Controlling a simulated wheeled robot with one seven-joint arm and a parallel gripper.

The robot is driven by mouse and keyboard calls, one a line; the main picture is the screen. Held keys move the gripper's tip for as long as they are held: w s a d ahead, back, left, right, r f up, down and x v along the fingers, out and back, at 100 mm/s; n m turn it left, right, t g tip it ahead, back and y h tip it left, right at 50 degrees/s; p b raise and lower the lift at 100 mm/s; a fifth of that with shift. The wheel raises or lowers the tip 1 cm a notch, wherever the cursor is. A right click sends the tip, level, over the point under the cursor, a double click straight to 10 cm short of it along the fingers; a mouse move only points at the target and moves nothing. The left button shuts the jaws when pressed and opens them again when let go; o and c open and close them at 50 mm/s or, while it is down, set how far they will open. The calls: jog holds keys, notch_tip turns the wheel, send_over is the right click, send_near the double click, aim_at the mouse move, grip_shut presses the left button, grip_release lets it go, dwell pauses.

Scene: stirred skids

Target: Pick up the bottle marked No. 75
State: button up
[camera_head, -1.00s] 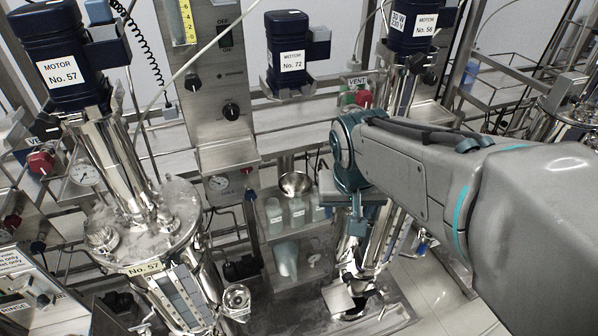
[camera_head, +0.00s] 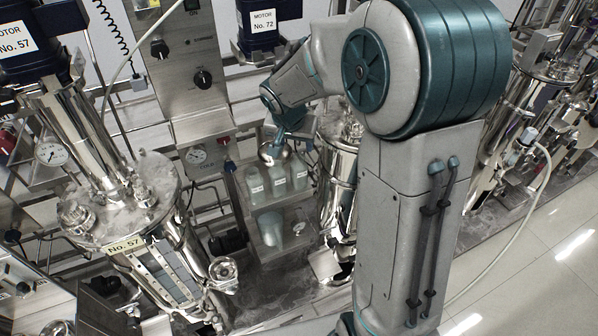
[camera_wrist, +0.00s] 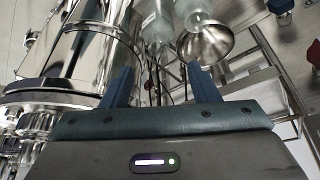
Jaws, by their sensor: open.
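Several translucent bottles with small white labels stand in a row on a shelf rack. In the head view I see a left bottle (camera_head: 256,188), a middle bottle (camera_head: 278,182) and a right bottle (camera_head: 299,175). Their labels are too small to read, so I cannot tell which is No. 75. My gripper (camera_head: 282,150) is above and behind the row, by a metal funnel (camera_head: 268,158), partly hidden by my wrist. In the wrist view my gripper (camera_wrist: 160,88) has its two blue fingers apart with nothing between them. Two bottles (camera_wrist: 155,25) (camera_wrist: 197,18) show beyond the fingertips.
A large steel vessel (camera_wrist: 75,55) is close to the left finger. The funnel (camera_wrist: 205,42) lies just beyond the right finger. A translucent jug (camera_head: 270,230) stands on the lower shelf. The No. 57 vessel (camera_head: 125,205) stands left of the rack.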

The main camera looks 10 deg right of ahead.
aim_at(299, 157)
jog(key=shift+x, duration=3.65)
grip_shut()
